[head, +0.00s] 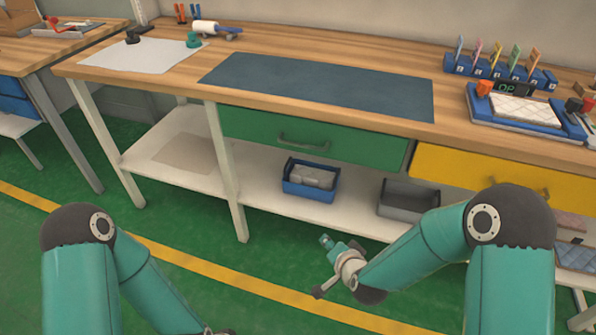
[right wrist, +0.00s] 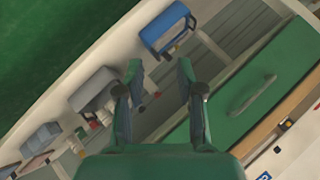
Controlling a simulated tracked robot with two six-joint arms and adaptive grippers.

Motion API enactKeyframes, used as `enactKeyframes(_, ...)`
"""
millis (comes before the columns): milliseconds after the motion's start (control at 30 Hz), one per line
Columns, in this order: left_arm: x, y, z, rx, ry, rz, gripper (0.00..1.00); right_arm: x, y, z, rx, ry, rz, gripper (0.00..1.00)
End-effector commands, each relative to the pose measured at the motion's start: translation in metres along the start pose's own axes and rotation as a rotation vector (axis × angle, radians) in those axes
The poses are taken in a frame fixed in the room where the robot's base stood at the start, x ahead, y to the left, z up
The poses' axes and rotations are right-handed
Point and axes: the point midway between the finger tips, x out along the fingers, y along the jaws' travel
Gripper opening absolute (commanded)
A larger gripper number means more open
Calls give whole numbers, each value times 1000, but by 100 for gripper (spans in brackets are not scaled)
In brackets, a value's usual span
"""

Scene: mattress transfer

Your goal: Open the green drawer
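The green drawer (head: 345,146) sits flush under the workbench top, and it looks closed. Its grey-green bar handle (head: 303,143) is in the middle of its front. In the right wrist view the drawer (right wrist: 287,70) is at the right, with its handle (right wrist: 258,95) tilted across it. My right gripper (head: 322,268) is low in front of the bench, below and apart from the handle. In the right wrist view this gripper (right wrist: 160,68) has its fingers spread with nothing between them.
A yellow drawer (head: 510,177) is to the right of the green one. On the lower shelf (head: 260,203) stand a blue bin (head: 310,190) and a grey bin (head: 405,209). A white bench leg (head: 226,170) stands by the drawer's left end. The green floor in front is clear.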

Motion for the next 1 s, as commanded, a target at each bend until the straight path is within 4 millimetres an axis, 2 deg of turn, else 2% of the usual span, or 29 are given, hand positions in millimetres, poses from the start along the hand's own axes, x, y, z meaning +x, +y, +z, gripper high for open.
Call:
enactKeyframes(33,40,-15,0,0,0,0,40,26,-5,2,44,70,-66,37)
enactKeyframes(133,77,-28,-1,0,0,0,40,42,-38,-11,149,192,-198,37)
enactKeyframes(267,122,-44,-1,0,0,0,40,46,-78,-24,295,318,-382,37)
enactKeyframes(400,157,-57,-1,0,0,0,40,36,-112,-33,431,404,-558,37)
enactKeyframes(533,175,-63,-1,0,1,0,40,24,-132,-38,519,445,-669,37)
enactKeyframes(700,182,-66,-2,0,1,0,40,16,-144,-43,568,465,-731,37)
enactKeyframes(867,181,-65,-2,0,1,0,40,24,-152,-52,573,467,-734,37)
enactKeyframes(1000,182,-66,-2,0,1,0,40,39,-162,-64,572,466,-733,37)
